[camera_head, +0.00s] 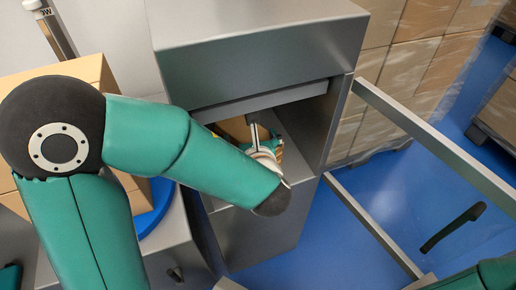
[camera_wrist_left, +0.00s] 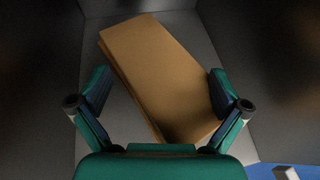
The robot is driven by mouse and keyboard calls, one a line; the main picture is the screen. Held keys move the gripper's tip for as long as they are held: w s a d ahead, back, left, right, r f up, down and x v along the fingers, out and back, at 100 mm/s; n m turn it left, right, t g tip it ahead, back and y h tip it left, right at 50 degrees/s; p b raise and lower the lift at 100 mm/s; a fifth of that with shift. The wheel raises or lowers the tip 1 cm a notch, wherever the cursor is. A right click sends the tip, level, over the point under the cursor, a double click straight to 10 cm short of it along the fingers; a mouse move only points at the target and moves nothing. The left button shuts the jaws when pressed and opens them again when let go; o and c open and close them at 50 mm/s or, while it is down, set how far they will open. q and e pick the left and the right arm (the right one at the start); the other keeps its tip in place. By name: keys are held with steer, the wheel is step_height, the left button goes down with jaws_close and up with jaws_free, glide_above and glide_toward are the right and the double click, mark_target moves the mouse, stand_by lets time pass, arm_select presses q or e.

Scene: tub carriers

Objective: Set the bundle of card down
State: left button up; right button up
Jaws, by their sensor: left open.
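The bundle of card (camera_wrist_left: 158,75) is a brown flat stack. In the left wrist view it lies at a slant on the grey floor of a compartment. In the head view a brown piece of it (camera_head: 235,129) shows inside the opening of the grey metal cabinet (camera_head: 262,60), partly hidden by my left arm. My left gripper (camera_wrist_left: 160,92) is open, with one finger on each side of the bundle. I cannot tell whether the fingers touch it. In the head view the left gripper (camera_head: 274,148) reaches into the opening and its fingertips are mostly hidden. My right gripper is not in view.
A large carton (camera_head: 75,72) is at the left behind my arm. Blue floor shows free at the right. The cabinet walls close in around the gripper.

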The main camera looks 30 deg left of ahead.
arm_select(q)
steer(key=p+v, duration=0.2)
steer(key=v, duration=0.7)
steer(key=shift+s, duration=0.1)
